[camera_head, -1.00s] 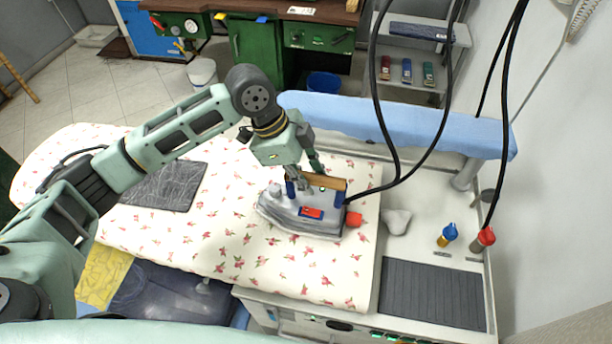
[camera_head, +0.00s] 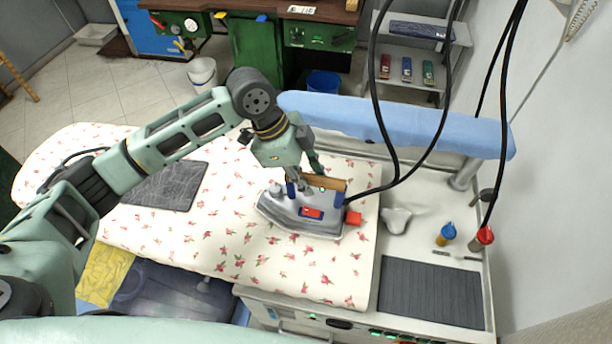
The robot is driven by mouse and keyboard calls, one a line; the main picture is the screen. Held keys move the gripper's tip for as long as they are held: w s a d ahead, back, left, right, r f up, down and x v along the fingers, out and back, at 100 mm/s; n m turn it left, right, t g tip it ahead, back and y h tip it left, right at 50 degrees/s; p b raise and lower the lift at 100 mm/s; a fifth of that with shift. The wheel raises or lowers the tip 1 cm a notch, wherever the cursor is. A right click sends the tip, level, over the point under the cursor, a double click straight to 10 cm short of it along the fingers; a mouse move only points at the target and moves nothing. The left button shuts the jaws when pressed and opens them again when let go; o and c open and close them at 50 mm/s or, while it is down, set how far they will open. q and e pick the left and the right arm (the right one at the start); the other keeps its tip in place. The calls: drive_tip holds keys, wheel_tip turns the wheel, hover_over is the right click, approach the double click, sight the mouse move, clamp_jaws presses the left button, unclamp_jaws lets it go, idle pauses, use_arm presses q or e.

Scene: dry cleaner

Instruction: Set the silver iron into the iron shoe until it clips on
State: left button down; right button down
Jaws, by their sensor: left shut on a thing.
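The silver iron (camera_head: 291,217) has a brown wooden handle, blue handle posts, a red label and a red block at its rear. It is low over or on the floral ironing board (camera_head: 230,240), nose to the left. My left gripper (camera_head: 304,186) comes down from above and is shut on its handle; the fingertips are partly hidden at the handle. A grey band runs along the iron's lower edge; I cannot tell whether it is the iron shoe or the iron's own sole. No separate shoe can be made out for sure. My right gripper is not in view.
A dark folded cloth (camera_head: 166,187) lies left on the board. Black hoses (camera_head: 447,90) hang at the right, one reaching the iron. A small whitish piece (camera_head: 396,220), a ribbed dark mat (camera_head: 432,293) and a blue-capped bottle (camera_head: 446,235) are right. A blue padded arm (camera_head: 400,120) stands behind.

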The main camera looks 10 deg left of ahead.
use_arm(q)
drive_tip(key=shift+w+d+f, duration=0.1)
drive_tip(key=shift+w+f, duration=0.05)
drive_tip(key=shift+f, duration=0.3)
idle(1.6)
drive_tip(key=shift+f, duration=0.3)
idle(0.6)
drive_tip(key=shift+s, duration=0.2)
